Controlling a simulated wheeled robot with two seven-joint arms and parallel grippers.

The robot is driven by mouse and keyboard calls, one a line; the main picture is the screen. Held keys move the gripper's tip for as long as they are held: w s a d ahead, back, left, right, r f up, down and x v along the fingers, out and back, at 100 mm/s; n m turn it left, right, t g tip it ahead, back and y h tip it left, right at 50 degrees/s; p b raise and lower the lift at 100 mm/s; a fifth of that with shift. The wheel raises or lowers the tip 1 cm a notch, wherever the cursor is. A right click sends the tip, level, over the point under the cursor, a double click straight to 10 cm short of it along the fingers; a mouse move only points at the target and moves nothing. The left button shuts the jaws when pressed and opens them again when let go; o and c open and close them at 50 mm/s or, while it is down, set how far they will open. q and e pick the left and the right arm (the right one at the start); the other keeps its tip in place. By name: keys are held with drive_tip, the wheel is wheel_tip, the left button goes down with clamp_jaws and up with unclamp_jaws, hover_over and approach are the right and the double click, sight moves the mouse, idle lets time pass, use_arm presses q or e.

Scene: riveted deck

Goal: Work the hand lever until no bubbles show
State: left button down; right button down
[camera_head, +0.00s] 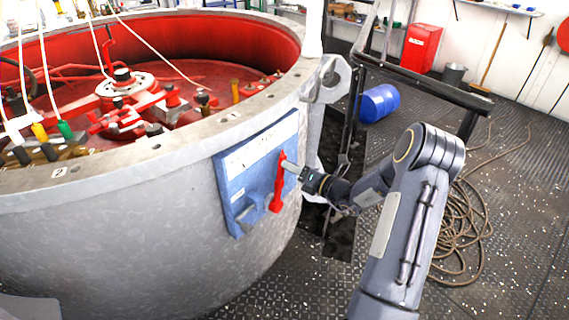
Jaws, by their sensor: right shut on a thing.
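A red hand lever (277,190) is on a blue panel (232,172) fixed to the outside of a large grey round vessel (130,235). The lever stands close to upright. My right gripper (288,165) reaches in from the right and is shut on the lever near its upper end. A pale strip with small dark marks runs along the panel's upper part, too small to read. I cannot make out any bubbles. My left gripper is not in view.
The vessel's red interior (200,45) holds red fittings and cables. Coiled hose (460,235) lies on the deck at right. A dark metal frame (420,80) stands behind my right arm.

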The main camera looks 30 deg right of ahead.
drive_tip(key=shift+w+d+f+m+p, duration=0.15)
drive_tip(key=shift+d+m+p, duration=0.2)
drive_tip(key=shift+d, duration=0.25)
drive_tip(key=shift+w+d+f+m+p, duration=0.2)
drive_tip(key=shift+d+m, duration=0.2)
drive_tip(key=shift+d, duration=0.15)
drive_tip(key=shift+w+d+f+m+p, duration=0.15)
drive_tip(key=shift+d+m+p, duration=0.2)
drive_tip(key=shift+d, duration=0.25)
drive_tip(key=c, duration=1.2)
unclamp_jaws()
drive_tip(key=shift+a, duration=0.1)
drive_tip(key=p+v, duration=0.1)
drive_tip(key=v, duration=0.7)
